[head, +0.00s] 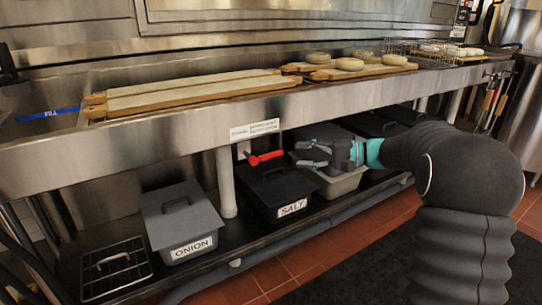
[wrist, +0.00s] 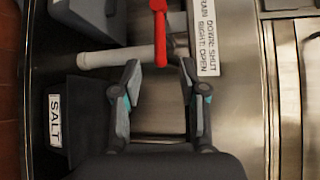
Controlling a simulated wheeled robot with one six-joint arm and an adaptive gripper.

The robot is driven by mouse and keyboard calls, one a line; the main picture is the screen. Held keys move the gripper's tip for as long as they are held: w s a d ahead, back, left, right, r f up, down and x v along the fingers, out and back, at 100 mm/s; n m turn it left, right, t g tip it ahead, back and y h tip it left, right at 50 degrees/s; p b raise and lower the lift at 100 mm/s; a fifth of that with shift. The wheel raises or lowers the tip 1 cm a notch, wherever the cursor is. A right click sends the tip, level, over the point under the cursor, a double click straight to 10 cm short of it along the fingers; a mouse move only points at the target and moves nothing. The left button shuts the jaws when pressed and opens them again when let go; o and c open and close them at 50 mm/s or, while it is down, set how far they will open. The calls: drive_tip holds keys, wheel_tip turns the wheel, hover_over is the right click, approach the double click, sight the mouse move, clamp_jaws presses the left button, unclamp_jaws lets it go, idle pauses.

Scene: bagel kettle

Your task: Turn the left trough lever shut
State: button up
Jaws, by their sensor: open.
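In the wrist view my gripper (wrist: 160,66) shows both fingers spread, one on each side of the lever's line. I cannot tell whether they touch it.
The drain label (wrist: 207,38) reads down shut, right open. A white pipe (head: 226,183) stands left of the lever. The black salt bin (head: 272,190), a grey bin (head: 342,184) and the onion bin (head: 182,220) stand on the shelf below. Boards with bagels (head: 350,64) lie above.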

sight(276, 155)
drive_tip(key=x, duration=0.9)
drive_tip(key=shift+w+a+p, duration=0.1)
drive_tip(key=shift+a+p, duration=0.15)
drive_tip(key=shift+p, duration=0.05)
clamp_jaws()
